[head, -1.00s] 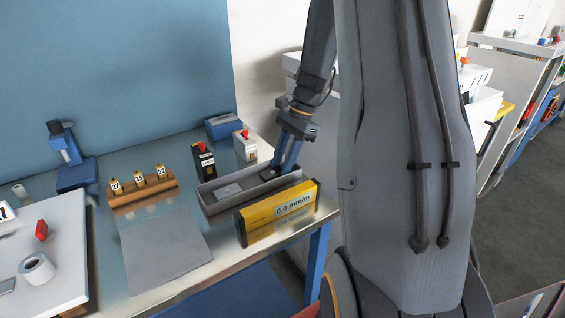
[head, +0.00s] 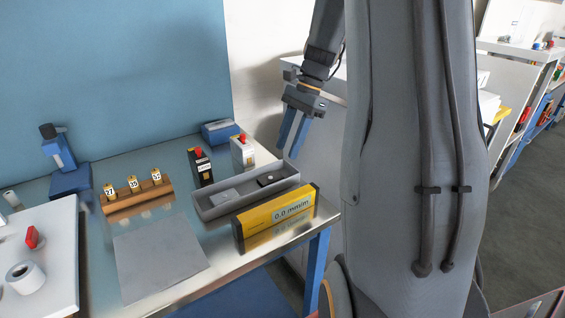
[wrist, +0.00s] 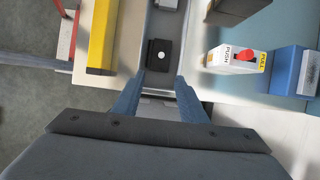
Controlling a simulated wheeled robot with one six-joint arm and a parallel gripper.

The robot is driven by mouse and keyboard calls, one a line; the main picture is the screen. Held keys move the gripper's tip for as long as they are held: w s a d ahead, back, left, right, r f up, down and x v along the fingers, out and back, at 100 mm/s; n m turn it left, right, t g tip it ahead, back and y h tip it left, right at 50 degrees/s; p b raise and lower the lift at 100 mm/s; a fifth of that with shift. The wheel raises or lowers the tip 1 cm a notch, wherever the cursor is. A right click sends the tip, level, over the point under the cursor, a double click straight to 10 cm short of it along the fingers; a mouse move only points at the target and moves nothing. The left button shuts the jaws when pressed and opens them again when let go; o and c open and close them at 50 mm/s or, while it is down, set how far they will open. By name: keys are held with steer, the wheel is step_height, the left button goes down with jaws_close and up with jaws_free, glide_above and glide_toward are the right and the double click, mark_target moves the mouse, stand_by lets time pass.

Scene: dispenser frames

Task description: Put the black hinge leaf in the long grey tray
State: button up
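The long grey tray (head: 215,211) stands on the metal bench, behind a yellow level. The black hinge leaf (head: 268,180) lies inside the tray, in its right part. In the wrist view the leaf (wrist: 160,57) is a dark plate with one pale round spot, lying within the tray (wrist: 155,22). My gripper (head: 286,152) is open and empty above the right end of the tray, clear of the leaf. Its two blue fingers stand apart in the wrist view (wrist: 160,82).
A light grey plate (head: 225,196) lies in the tray's left part. The yellow level (head: 277,216) stands along the tray's front. A grey mat (head: 160,259) lies front left.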

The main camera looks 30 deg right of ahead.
steer(key=shift+b+v, duration=0.3)
steer(key=shift+v, duration=1.95)
steer(key=shift+s, duration=0.1)
